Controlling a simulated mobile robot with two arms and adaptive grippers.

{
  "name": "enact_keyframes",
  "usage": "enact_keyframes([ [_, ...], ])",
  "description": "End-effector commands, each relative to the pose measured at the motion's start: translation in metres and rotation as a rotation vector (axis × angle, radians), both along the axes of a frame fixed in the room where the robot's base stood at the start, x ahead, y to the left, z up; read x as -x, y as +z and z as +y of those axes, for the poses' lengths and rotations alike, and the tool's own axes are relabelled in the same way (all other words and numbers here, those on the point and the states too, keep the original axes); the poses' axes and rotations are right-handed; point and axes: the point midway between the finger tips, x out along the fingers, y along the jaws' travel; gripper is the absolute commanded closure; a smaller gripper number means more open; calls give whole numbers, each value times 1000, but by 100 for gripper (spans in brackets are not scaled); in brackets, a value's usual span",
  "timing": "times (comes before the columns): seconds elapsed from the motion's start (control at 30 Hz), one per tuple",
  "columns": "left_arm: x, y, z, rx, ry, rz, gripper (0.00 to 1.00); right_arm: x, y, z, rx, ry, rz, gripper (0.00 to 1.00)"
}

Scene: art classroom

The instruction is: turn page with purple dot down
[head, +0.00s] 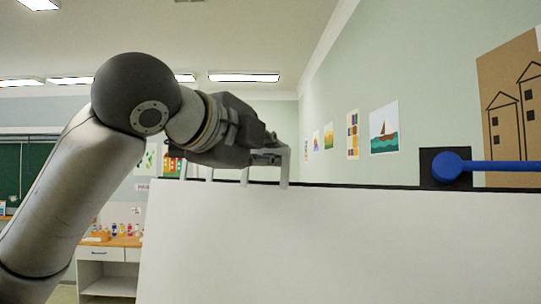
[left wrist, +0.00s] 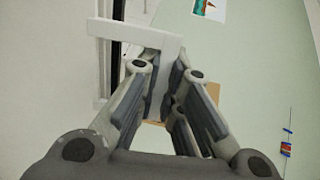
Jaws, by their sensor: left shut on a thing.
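A large white page (head: 340,245) fills the lower part of the head view, below a black top edge. Pale bracket-like tabs stand along that edge. My left gripper (head: 268,155) is over the edge, at the rightmost tab (head: 285,172). In the left wrist view my left gripper (left wrist: 160,88) is shut on this pale tab (left wrist: 135,32), whose upright part runs between the fingers. The white panel (left wrist: 45,80) is at the left there. No purple dot shows in either view. My right gripper is not in view.
A blue ball-ended rod (head: 447,167) crosses from the right above the page's edge, in front of a black plate (head: 434,182). A brown board with house drawings (head: 512,110) is behind it. A cabinet (head: 108,262) stands at the left.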

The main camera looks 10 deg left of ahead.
Motion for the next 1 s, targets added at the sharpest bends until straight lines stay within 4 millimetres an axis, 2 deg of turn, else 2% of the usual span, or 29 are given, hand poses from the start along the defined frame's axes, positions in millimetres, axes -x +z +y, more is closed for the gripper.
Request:
enact_keyframes([
  [0.8,69,4,26,-2,-1,3,100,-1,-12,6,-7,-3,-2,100],
  [1.0,77,5,29,-1,-2,4,100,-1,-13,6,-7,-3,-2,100],
])
